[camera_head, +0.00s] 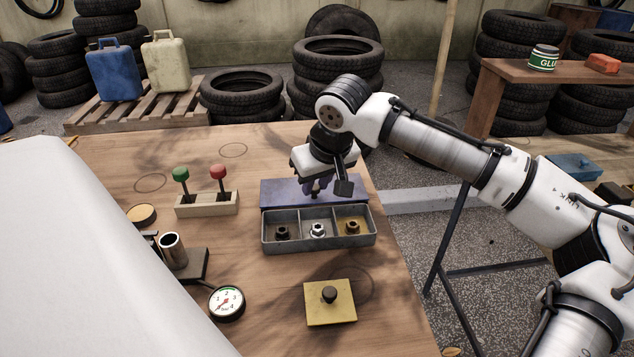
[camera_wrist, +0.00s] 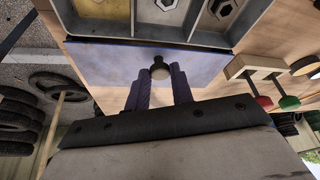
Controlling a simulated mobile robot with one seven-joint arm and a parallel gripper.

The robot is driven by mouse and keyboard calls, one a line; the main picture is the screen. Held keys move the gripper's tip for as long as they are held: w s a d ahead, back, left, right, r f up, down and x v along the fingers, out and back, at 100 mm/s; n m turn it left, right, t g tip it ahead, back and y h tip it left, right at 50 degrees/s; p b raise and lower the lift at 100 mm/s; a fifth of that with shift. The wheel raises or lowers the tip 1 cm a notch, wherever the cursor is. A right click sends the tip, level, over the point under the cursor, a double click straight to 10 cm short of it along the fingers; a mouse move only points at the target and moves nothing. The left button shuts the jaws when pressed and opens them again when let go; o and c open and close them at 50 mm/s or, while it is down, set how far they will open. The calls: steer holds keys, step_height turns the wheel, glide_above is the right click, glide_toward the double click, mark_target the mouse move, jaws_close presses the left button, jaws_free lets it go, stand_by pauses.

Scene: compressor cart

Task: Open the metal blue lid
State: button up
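The metal blue lid (camera_head: 280,190) lies directly behind the grey three-compartment tray (camera_head: 264,232), clear of its openings. In the wrist view the lid (camera_wrist: 100,65) shows flat, with its dark round knob (camera_wrist: 160,71) on top. My gripper (camera_head: 317,188) is over the lid. Its two fingers (camera_wrist: 160,82) stand close on both sides of the knob and look shut on it. I cannot tell whether the lid touches the table or hangs just above it. The tray is uncovered, with one nut in each compartment.
A yellow lid (camera_head: 325,313) with a black knob lies in front of the tray. A green-and-red lever block (camera_head: 206,206), a gauge (camera_head: 227,302) and a metal cylinder (camera_head: 173,251) stand to the left. The table's right edge is close to the tray. Bare wood lies behind the lever block.

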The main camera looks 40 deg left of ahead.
steer(key=o, duration=0.5)
steer(key=v, duration=1.4)
steer(key=shift+f+p, duration=0.1)
steer(key=shift+p, duration=0.2)
